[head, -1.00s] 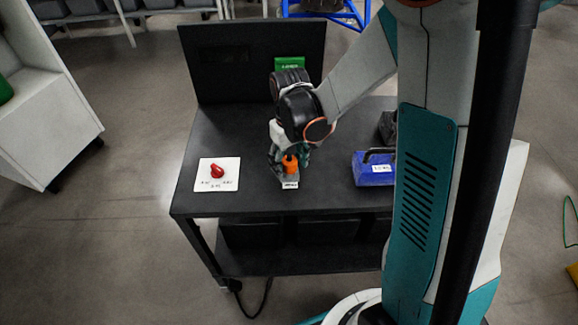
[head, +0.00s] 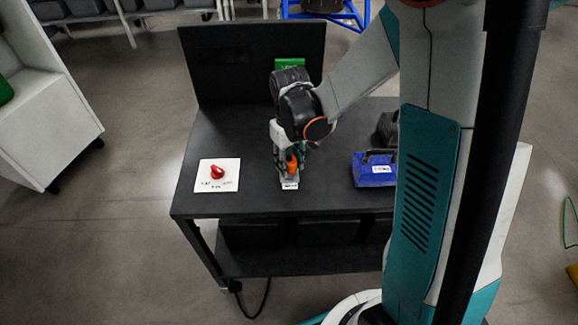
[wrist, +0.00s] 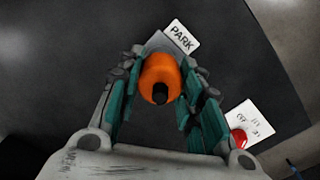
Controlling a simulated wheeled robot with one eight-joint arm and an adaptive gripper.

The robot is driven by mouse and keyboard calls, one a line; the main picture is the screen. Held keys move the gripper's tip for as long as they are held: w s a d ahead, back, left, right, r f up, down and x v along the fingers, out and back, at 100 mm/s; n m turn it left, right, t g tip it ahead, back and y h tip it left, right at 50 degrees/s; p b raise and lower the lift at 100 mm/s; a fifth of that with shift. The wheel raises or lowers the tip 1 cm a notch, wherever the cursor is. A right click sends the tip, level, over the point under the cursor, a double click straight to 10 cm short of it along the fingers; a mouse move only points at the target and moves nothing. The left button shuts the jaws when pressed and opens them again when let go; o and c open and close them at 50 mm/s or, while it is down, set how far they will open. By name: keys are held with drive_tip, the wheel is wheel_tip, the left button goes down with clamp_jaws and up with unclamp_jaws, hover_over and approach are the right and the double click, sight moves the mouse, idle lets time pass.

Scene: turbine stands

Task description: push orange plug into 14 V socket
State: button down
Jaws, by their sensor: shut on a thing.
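The orange plug (head: 292,163) is upright between the fingers of my gripper (head: 288,158), which is shut on it. In the wrist view the plug (wrist: 160,70) shows from above with a black end, teal finger pads on both sides. Directly under or behind it is a grey holder (wrist: 154,46) with a white label reading PARK (wrist: 181,37); the label also shows at the plug's foot in the head view (head: 289,186). Whether the plug still sits in the holder is hidden. I cannot make out a socket marked 14 V.
A white plate with a red knob (head: 217,172) lies left on the black table (head: 250,202). A blue box with a white label (head: 373,175) stands right, its text unreadable. A black panel with a green sign (head: 290,64) rises behind. The table between plate and holder is clear.

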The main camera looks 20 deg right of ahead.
sight(289, 160)
drive_tip(key=shift+r, duration=0.5)
drive_tip(key=shift+r+p, duration=1.3)
drive_tip(key=shift+r, duration=0.1)
